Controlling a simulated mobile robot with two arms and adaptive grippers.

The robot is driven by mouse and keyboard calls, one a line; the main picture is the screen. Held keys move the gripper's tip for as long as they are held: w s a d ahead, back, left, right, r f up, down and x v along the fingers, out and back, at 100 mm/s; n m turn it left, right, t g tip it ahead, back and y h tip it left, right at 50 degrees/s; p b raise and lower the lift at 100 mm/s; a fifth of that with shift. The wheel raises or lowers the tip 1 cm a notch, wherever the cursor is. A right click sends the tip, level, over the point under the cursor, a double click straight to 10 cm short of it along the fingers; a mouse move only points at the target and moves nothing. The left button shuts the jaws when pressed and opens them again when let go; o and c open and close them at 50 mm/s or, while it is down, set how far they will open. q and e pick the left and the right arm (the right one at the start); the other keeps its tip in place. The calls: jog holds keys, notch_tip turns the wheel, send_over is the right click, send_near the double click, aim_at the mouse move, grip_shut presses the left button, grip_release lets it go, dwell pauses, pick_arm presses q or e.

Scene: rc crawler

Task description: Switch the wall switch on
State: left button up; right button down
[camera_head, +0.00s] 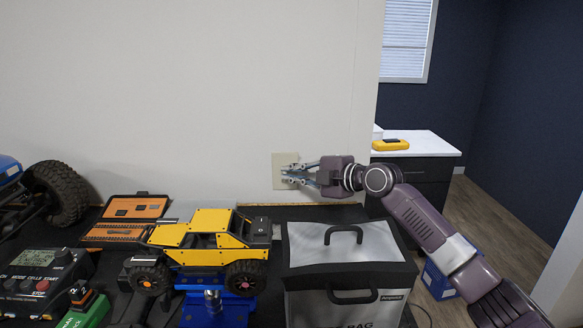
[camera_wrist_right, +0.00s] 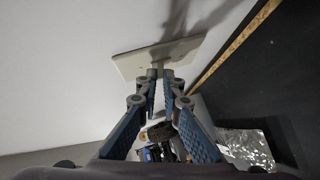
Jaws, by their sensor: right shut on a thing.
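The wall switch is a beige plate (camera_head: 284,162) on the white wall above the bench. It also shows in the right wrist view (camera_wrist_right: 130,65), seen tilted at the upper middle. My right gripper (camera_head: 289,174) reaches in from the right, with its fingertips at the plate's front. In the right wrist view its fingertips (camera_wrist_right: 158,74) are close together at the plate, shut on the switch's small toggle, which the fingers mostly hide. I cannot tell the toggle's position. My left gripper is in neither view.
Below stand a yellow crawler car (camera_head: 205,240) on a blue stand, a silver-topped bag (camera_head: 345,250), an orange tool case (camera_head: 125,222) and a charger (camera_head: 40,280). A white-topped cabinet (camera_head: 425,145) stands at the right. The wall around the plate is clear.

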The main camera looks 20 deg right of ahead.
jog(key=shift+r, duration=0.3)
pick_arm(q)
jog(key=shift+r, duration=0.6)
pick_arm(e)
jog(key=shift+f+m+g, duration=0.15)
jog(key=shift+m+g, duration=0.15)
jog(key=c, duration=2.1)
grip_release()
